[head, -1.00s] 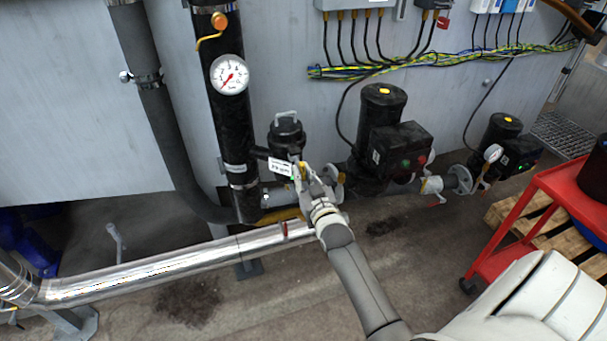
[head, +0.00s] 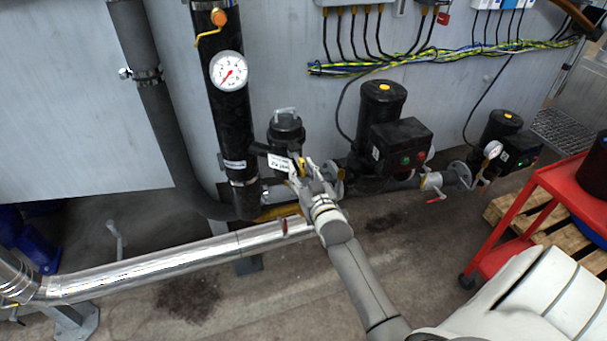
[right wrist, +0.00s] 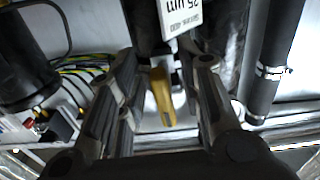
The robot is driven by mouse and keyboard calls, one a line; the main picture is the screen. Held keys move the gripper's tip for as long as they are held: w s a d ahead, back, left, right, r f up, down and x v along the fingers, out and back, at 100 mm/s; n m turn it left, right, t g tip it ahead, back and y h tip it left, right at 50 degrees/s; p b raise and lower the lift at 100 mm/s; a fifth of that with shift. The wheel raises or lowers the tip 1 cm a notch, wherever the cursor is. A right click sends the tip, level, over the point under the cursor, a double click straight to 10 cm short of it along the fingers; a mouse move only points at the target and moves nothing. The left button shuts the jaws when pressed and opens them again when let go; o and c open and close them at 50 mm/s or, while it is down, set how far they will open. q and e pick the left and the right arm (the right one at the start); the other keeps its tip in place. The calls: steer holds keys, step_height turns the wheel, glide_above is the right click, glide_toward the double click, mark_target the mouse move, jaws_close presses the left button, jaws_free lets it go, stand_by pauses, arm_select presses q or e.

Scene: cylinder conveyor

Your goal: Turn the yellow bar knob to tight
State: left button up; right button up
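The yellow bar knob (right wrist: 162,97) shows in the middle of the right wrist view, its long side running roughly up and down the picture. My right gripper (right wrist: 163,85) is open, with one finger on each side of the bar and gaps visible beside it. In the head view, the right gripper (head: 305,172) is at the pipework just below the black filter housing (head: 286,128). Only a small bit of yellow shows there among the fingers. My left gripper is not in view.
A white tag (head: 280,162) hangs beside the gripper; it also shows in the right wrist view (right wrist: 183,14). A black pump (head: 400,145) stands to the right, a shiny pipe (head: 150,272) runs below left, and a red cart (head: 540,205) is at the right.

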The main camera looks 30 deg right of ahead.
steer(key=v, duration=1.2)
stand_by(0.3)
steer(key=s+a+f+n+g+y, duration=0.1)
steer(key=s+a+f+g, duration=0.25)
steer(key=f, duration=0.75)
steer(key=s+a+f+n+g+y, duration=0.1)
steer(key=s+a+f+g+y, duration=0.2)
steer(key=f, duration=0.9)
steer(key=s+a+f+g, duration=0.25)
steer(key=s+f, duration=0.25)
steer(key=f, duration=0.6)
steer(key=s+f+n+g, duration=0.1)
steer(key=s+f, duration=0.4)
steer(key=s, duration=0.5)
steer(key=s+a+f+n+g, duration=0.1)
steer(key=s+f+g, duration=0.3)
steer(key=s, duration=0.5)
steer(key=s+a+f+g, duration=0.1)
steer(key=s+f+g, duration=0.1)
steer(key=s+f, duration=0.5)
steer(key=s, duration=0.3)
steer(key=shift+s+n, duration=0.3)
steer(key=shift+n, duration=0.1)
steer(key=shift+a+f, duration=0.1)
steer(key=shift+f, duration=0.05)
